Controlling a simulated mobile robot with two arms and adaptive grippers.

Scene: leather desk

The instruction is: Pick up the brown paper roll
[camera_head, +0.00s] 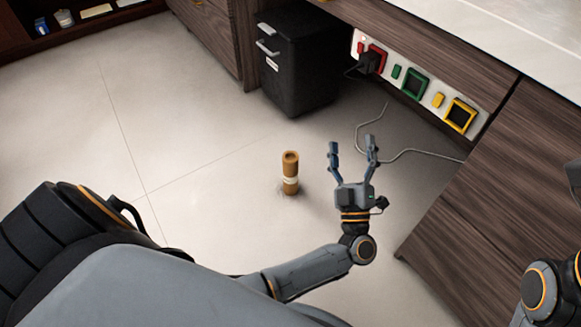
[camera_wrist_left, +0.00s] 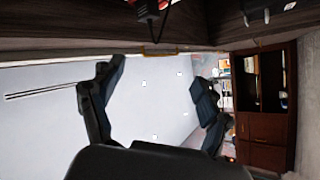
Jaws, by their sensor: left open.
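The brown paper roll (camera_head: 290,170) stands upright on the pale tiled floor, with a lighter band around its lower middle. My left gripper (camera_head: 353,146) is open and empty, to the right of the roll and apart from it in the head view. Its fingers point away from me toward the desk. In the left wrist view, the two spread fingers of the left gripper (camera_wrist_left: 158,90) show with nothing between them, and I cannot make out the roll there. Part of my right arm shows at the right edge of the head view, but its gripper is out of frame.
A black drawer cabinet (camera_head: 305,65) stands behind the roll. A socket panel (camera_head: 418,85) with red, green and yellow frames is on the wooden desk. A pale cable (camera_head: 410,152) lies on the floor behind the left gripper. Floor left of the roll is clear.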

